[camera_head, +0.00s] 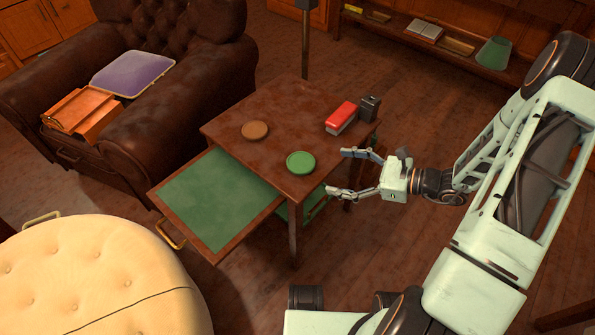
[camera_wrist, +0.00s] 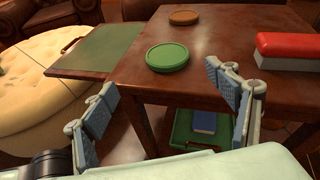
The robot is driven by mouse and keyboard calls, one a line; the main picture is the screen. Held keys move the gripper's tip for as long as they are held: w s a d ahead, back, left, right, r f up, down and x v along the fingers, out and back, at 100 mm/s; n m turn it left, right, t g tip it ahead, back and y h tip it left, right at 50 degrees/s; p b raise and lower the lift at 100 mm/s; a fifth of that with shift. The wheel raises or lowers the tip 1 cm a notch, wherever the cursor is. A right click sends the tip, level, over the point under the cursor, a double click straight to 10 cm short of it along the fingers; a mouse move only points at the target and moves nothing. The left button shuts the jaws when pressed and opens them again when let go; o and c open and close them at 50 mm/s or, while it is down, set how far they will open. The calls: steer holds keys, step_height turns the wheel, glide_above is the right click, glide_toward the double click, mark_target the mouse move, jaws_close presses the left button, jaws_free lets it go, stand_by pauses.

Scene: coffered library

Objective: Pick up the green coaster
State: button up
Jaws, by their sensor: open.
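The green coaster (camera_head: 301,163) is a round disc lying flat near the front right edge of the small wooden side table (camera_head: 283,118). It also shows in the wrist view (camera_wrist: 167,57), on the tabletop beyond my fingers. My gripper (camera_head: 335,171) is open and empty, to the right of the coaster in the head view and apart from it, by the table's edge. In the wrist view its two fingers (camera_wrist: 165,88) are spread wide, with the coaster beyond the gap between them.
A green-lined slide-out leaf (camera_head: 216,194) extends left. An armchair (camera_head: 130,70) and cream ottoman (camera_head: 95,275) stand left. A green tray (camera_wrist: 182,129) sits below the tabletop.

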steer(key=m+t, duration=0.2)
steer(key=m, duration=0.1)
steer(key=b, duration=0.2)
glide_toward(298, 160)
steer(key=shift+w+a+f+y, duration=0.2)
steer(key=shift+a, duration=0.25)
steer(key=shift+w+a+f+y, duration=0.15)
steer(key=shift+w+a+y, duration=0.1)
steer(key=shift+a, duration=0.15)
steer(key=shift+f+b+x, duration=0.15)
steer(key=shift+b+x, duration=0.25)
steer(key=shift+x, duration=1)
steer(key=shift+f+b+x, duration=0.15)
steer(key=shift+b+x, duration=0.2)
steer(key=shift+x, duration=1)
steer(key=shift+w+d, duration=0.1)
steer(key=shift+d, duration=0.05)
steer(key=shift+h, duration=0.25)
steer(key=shift+c, duration=0.5)
steer(key=c, duration=1.1)
steer(key=shift+c, duration=0.2)
steer(key=shift+r, duration=0.15)
